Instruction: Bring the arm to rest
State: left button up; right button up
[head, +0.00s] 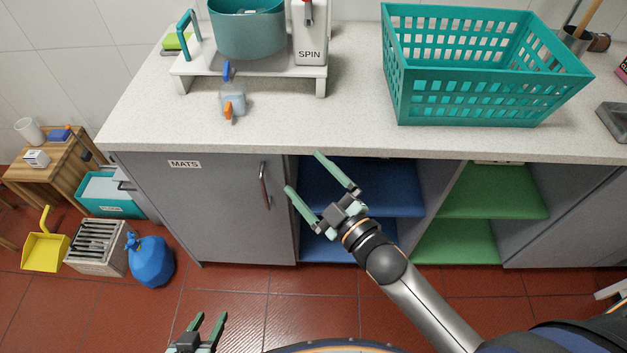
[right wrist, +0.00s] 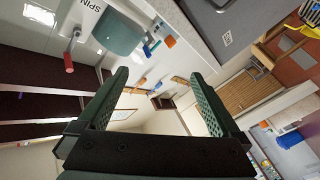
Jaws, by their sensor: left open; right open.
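My right gripper (head: 312,175) is open and empty in the middle of the head view, in front of the grey cabinet and below the counter edge. Its two green fingers are spread wide, and they also show in the right wrist view (right wrist: 158,100) with nothing between them. My left gripper (head: 212,325) is at the bottom of the head view, low over the red floor. Its fingers are apart and empty. Neither gripper touches anything that I can see. Most of the left arm is out of view.
A speckled counter (head: 350,122) carries a teal basket (head: 400,100) and a teal spinner pot (head: 250,35) on a white stand. Below are a MATS cabinet door (head: 210,215) and blue (head: 320,200) and green shelves (head: 490,200). A blue bag (head: 150,262) and yellow dustpan (head: 42,252) are at left.

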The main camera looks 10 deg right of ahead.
jog(key=shift+f, duration=0.15)
dwell(0.4)
pick_arm(q)
jog(key=shift+s+a+f, duration=0.25)
jog(key=shift+a+f, duration=0.1)
jog(key=shift+a, duration=0.1)
pick_arm(e)
jog(key=s+d+f+m+g+h, duration=0.2)
jog(key=s+d+f+m+g, duration=0.1)
jog(key=s+f, duration=0.5)
jog(key=s+d+f+m+g+h, duration=0.3)
jog(key=s+f+m, duration=0.4)
jog(key=f, duration=0.5)
jog(key=shift+s+d+f+g, duration=0.15)
jog(key=shift+s+d+g, duration=0.4)
jog(key=shift+s+g, duration=0.4)
